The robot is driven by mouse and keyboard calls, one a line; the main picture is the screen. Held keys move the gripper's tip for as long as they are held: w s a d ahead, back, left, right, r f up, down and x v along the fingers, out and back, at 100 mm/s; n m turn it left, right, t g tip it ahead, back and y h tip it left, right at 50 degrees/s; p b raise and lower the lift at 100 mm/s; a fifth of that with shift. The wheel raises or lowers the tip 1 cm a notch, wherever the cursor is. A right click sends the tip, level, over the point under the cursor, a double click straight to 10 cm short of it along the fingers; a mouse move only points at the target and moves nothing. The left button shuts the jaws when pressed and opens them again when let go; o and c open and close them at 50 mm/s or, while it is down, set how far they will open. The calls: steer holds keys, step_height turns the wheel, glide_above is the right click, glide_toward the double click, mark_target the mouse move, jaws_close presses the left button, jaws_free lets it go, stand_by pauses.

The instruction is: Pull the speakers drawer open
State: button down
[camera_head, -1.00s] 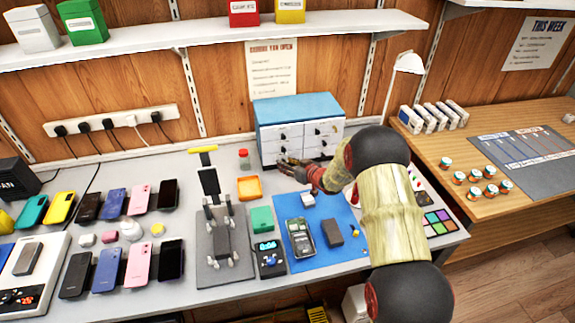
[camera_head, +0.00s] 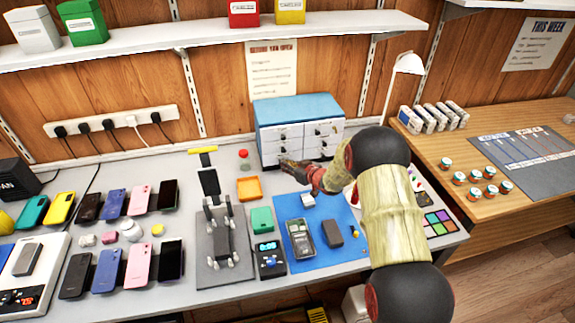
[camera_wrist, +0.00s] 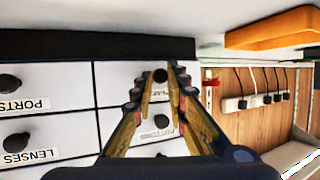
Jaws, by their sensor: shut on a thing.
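The small drawer cabinet (camera_head: 298,108) has a blue top and white drawer fronts and stands at the back of the grey table, against the wall. My gripper (camera_head: 284,163) is at its lower left drawer. In the wrist view, which is upside down, my gripper (camera_wrist: 165,72) is shut on the black knob (camera_wrist: 160,75) of that drawer (camera_wrist: 118,80). Its label is mostly hidden behind the fingers, so I cannot read it fully. The drawer front looks flush with its neighbours. The PORTS drawer (camera_wrist: 50,80) and LENSES drawer (camera_wrist: 70,128) are in the other column.
An orange tray (camera_head: 249,188) lies just left of the cabinet, with a small red-capped jar (camera_head: 244,160) behind it. A blue mat (camera_head: 320,252) with phone parts lies in front. A lamp (camera_head: 408,63) stands to the right.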

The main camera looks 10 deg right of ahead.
steer(key=shift+s, duration=0.1)
steer(key=s+p, duration=0.2)
steer(key=s, duration=1)
steer(key=c, duration=1.8)
jaws_free()
steer(key=shift+o, duration=0.2)
steer(key=v, duration=1.2)
steer(key=shift+f, duration=0.1)
